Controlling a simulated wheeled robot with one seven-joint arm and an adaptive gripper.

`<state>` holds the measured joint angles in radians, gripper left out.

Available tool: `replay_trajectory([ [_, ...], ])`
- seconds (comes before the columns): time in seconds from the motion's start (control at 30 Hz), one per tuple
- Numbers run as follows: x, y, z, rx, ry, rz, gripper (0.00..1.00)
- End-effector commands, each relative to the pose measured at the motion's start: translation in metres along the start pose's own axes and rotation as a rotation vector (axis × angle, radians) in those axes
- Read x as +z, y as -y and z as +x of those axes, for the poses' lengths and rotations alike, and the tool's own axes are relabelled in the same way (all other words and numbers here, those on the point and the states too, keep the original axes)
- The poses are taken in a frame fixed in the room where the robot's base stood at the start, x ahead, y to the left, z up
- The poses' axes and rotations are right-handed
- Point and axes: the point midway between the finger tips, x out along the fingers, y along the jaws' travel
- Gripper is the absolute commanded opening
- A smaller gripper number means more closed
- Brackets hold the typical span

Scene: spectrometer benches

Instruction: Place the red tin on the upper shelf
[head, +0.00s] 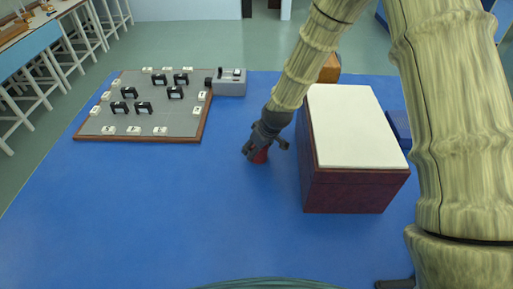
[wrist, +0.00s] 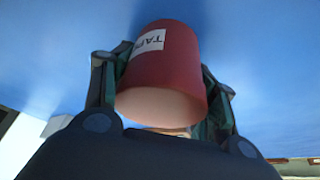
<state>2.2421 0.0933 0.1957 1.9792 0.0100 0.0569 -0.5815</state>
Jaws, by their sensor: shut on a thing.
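The red tin (head: 260,156) is at the middle of the blue table, below my gripper (head: 262,147). In the wrist view the tin (wrist: 172,75) is a plain red cylinder with a white label, whose lettering is upside down and partly cut off. My gripper's two fingers are shut on its sides. The tin is low at the table, but I cannot tell whether its base touches. I cannot make out an upper shelf in either view.
A dark reddish box with a pale top (head: 354,125) stands close right of my gripper. A grey board with black and white pieces (head: 150,122) lies at the back left, with a grey instrument (head: 229,86) beside it. The front-left tabletop (head: 140,215) is clear.

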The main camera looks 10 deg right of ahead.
Motion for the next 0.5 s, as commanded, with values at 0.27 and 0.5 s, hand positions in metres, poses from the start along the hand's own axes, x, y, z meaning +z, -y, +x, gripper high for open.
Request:
replay_trajectory([
  [0.27,0.0006,0.0000,0.0014,0.000,0.000,0.000,0.80],
  [0.5,0.0004,0.0000,0.0008,0.000,0.000,0.000,0.80],
])
